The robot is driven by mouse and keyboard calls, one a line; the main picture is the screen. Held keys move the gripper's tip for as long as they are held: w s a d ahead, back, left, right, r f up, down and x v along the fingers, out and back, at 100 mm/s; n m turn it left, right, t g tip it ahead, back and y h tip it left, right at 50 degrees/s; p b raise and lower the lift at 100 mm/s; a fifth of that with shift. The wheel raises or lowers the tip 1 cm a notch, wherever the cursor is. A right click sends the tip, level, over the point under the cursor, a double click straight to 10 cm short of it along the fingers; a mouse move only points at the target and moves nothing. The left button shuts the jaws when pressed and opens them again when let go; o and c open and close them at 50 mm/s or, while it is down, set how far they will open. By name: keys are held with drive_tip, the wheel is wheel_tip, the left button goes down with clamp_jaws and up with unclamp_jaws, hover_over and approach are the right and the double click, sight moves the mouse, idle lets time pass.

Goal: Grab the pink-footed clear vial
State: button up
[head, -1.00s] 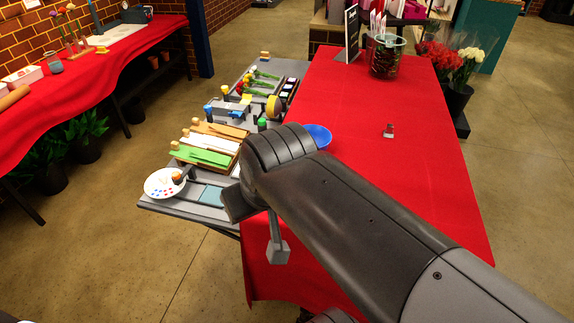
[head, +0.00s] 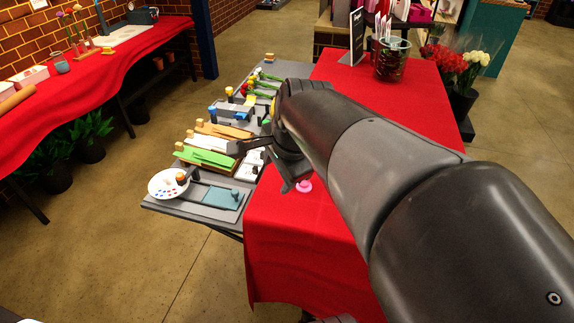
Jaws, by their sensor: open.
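A small pink round piece (head: 305,186) shows on the red cloth, just right of the lower finger of my gripper. It looks like the pink foot of the vial. The clear body cannot be made out, and my gripper may hide part of it. My gripper (head: 263,167) is open, with one finger pointing left over the grey table's trays and the other pointing down beside the pink piece. I cannot tell whether that finger touches it. Nothing shows between the fingers.
The grey side table (head: 160,204) holds a paint palette (head: 167,187), a teal pad (head: 222,197), wrapped-paper trays and flower stems. The red-clothed table (head: 285,250) is bare at its front. A glass vase (head: 391,62) and a black sign (head: 356,38) stand at its far end.

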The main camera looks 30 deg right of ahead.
drive_tip(key=w+d+f+m, duration=0.2)
drive_tip(key=w+d+m, duration=0.2)
drive_tip(key=d+m, duration=1.1)
drive_tip(key=shift+w+a+f+m, duration=0.5)
drive_tip(key=shift+w+f, duration=0.2)
drive_tip(key=shift+f, duration=0.95)
drive_tip(key=shift+w+a+f+m, duration=0.55)
drive_tip(key=shift+w+f, duration=0.2)
drive_tip(key=shift+f, duration=0.95)
drive_tip(key=shift+w+a+f+m, duration=0.5)
drive_tip(key=shift+w+f, duration=0.2)
drive_tip(key=shift+f, duration=0.95)
drive_tip(key=shift+c, duration=0.4)
clamp_jaws()
